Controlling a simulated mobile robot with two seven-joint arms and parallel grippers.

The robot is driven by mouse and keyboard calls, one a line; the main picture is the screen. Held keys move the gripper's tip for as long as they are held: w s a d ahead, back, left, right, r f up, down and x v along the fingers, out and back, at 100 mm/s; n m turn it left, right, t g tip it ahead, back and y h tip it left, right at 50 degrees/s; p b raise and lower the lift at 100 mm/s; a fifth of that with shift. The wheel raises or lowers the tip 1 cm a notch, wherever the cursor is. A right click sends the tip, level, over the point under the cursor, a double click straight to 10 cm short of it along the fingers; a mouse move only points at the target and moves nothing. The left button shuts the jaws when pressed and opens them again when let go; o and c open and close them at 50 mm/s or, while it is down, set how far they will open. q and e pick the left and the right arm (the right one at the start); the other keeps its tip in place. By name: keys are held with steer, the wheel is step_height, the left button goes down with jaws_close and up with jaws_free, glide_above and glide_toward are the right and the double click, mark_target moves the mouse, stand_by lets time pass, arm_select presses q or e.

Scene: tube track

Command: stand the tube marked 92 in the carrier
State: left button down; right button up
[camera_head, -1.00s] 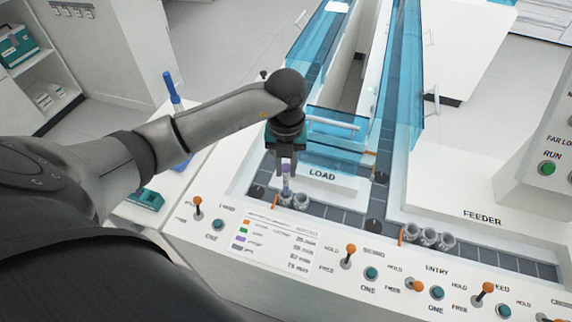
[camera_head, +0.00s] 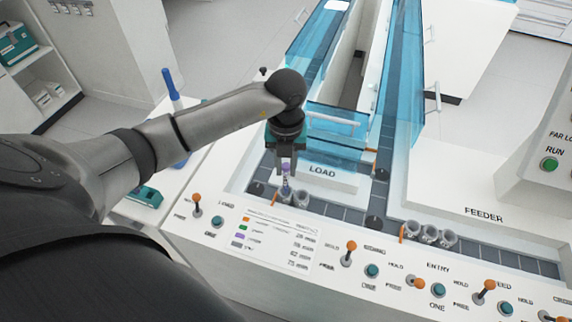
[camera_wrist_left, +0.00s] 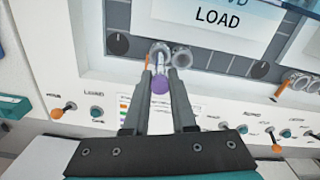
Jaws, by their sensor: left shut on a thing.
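My left gripper (camera_head: 286,172) is shut on a slim clear tube with a purple cap (camera_wrist_left: 160,86), held upright. The tube (camera_head: 286,179) is over the left one of two grey ring-shaped carriers on the track in front of the LOAD sign. This left carrier (camera_head: 285,195) shows just below the tube; the second carrier (camera_head: 301,199) stands right beside it. The tube's lower end appears at or in the left carrier's mouth, but I cannot tell how deep. No number can be read on the tube. My right gripper is not in view.
Blue clear guards (camera_head: 337,127) rise behind the LOAD sign (camera_head: 322,171). An orange pin stands beside the left carrier. Several more carriers (camera_head: 429,234) wait farther right on the track. Orange levers (camera_head: 351,246) and teal buttons line the front panel.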

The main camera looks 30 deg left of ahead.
arm_select(q)
steer(key=shift+f, duration=0.2)
steer(key=shift+f+b, duration=0.3)
steer(key=c, duration=0.7)
jaws_free()
steer(key=shift+o, duration=0.2)
step_height(320, 180, up, 15)
steer(key=p, duration=0.2)
steer(key=shift+r+p, duration=0.15)
steer(key=shift+p, duration=0.25)
